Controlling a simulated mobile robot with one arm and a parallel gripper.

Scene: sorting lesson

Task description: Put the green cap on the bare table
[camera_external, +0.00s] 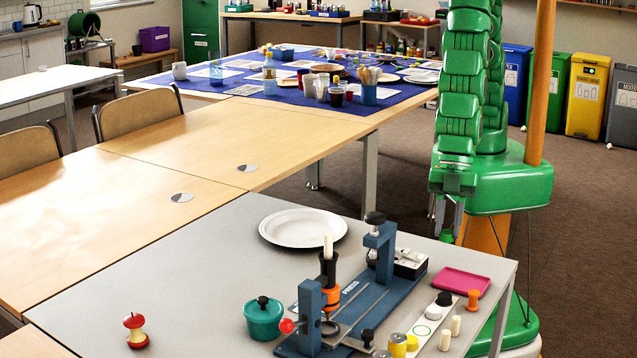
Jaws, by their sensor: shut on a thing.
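My gripper (447,228) points down at the far right edge of the grey table (215,232). It is shut on the green cap (446,237), a small green piece between its fingertips. The cap is in the air, above or just beyond the table's far edge; I cannot tell which. A white strip (409,342) with a green ring printed on it lies at the front right of the table. A black cap (444,299) and a white cap (433,312) are at its far end.
A blue press (374,296) stands mid-table. A white plate (303,228), a teal pot (263,318), an apple core (136,330), a pink tray (461,281), an orange spool (473,300) and yellow pieces (397,345) surround it. The left part of the grey table is mostly bare.

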